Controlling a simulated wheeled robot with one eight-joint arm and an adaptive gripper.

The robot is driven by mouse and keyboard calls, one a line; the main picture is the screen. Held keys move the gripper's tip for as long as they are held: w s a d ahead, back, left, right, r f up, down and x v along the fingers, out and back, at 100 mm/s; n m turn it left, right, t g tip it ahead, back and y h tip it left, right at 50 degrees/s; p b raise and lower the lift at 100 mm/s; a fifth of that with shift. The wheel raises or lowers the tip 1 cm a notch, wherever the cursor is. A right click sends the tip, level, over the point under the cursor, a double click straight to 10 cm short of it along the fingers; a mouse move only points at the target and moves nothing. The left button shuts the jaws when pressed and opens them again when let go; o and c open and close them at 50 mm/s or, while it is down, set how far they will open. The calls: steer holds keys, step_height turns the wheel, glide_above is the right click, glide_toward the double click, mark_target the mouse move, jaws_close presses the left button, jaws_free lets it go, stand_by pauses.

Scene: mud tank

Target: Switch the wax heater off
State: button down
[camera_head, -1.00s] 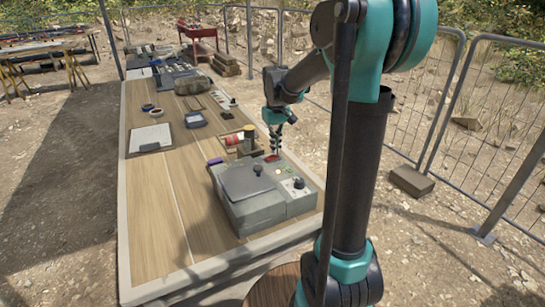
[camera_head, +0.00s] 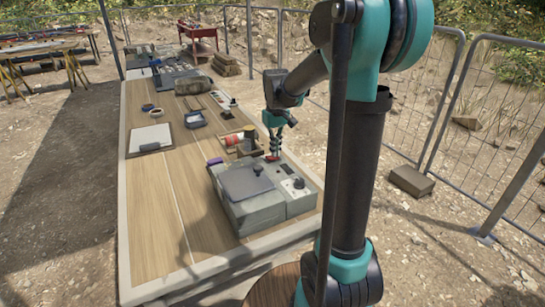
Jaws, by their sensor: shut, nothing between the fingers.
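The wax heater (camera_head: 246,212) is a grey box with a dark lid and a black lid knob. It stands at the near right end of the wooden table. Its control strip on the right carries a black dial (camera_head: 299,184) and small round marks. A red switch (camera_head: 272,158) sits at the strip's far end. My gripper (camera_head: 274,154) points down at the red switch, shut and empty. The fingertips are at or very near the switch. Contact and the switch's exact position are too small to tell.
A wooden tray (camera_head: 243,143) with a red spool lies just behind the heater. The table (camera_head: 165,220) is clear at the near left. A wire fence (camera_head: 480,120) stands to the right.

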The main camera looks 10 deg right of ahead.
steer(key=shift+r, duration=3.45)
